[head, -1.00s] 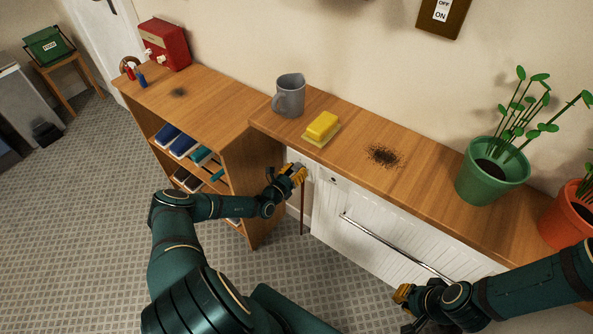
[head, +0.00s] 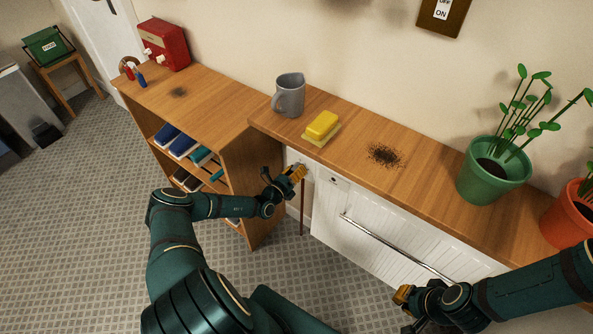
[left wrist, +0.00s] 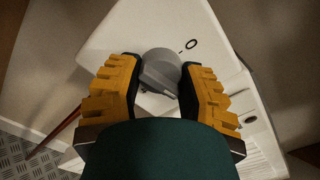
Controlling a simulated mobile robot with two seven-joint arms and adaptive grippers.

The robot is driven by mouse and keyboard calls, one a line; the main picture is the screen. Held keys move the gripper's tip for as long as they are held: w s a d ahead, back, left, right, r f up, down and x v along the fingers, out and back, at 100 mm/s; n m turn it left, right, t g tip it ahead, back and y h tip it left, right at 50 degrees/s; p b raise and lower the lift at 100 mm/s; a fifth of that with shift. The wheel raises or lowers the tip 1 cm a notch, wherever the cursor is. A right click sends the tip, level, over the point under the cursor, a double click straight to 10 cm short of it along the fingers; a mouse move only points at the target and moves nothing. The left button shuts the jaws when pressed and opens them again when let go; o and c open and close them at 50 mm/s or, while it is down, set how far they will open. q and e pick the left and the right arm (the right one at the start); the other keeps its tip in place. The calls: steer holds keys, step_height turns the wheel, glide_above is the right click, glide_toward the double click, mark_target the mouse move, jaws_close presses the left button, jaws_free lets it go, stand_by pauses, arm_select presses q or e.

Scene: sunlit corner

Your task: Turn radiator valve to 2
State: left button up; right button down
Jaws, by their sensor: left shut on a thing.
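The radiator valve (left wrist: 160,68) is a grey knob at the end of the white radiator (left wrist: 225,45), seen in the left wrist view. A dark mark like a 0 with a short dash shows on the white face beside it; no 2 is visible. My left gripper (left wrist: 161,85) is shut on the knob, one yellow-and-black finger on each side. In the head view the left gripper (head: 298,173) is at the radiator's left end, under the shelf, and hides the knob. My right gripper (head: 402,298) is low at the right, in front of the radiator; its finger opening is unclear.
A wooden shelf (head: 420,192) runs above the radiator, with a grey jug (head: 289,96), a yellow sponge (head: 322,125), spilled soil (head: 384,155) and a green plant pot (head: 491,175). A towel rail (head: 395,247) crosses the radiator front. A bookcase (head: 262,190) stands close left of my left gripper.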

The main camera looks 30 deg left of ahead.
arm_select(q)
steer(key=shift+d, duration=0.1)
steer(key=o, duration=1.2)
steer(key=s, duration=0.8)
steer(key=s+a, duration=0.1)
steer(key=s, duration=0.3)
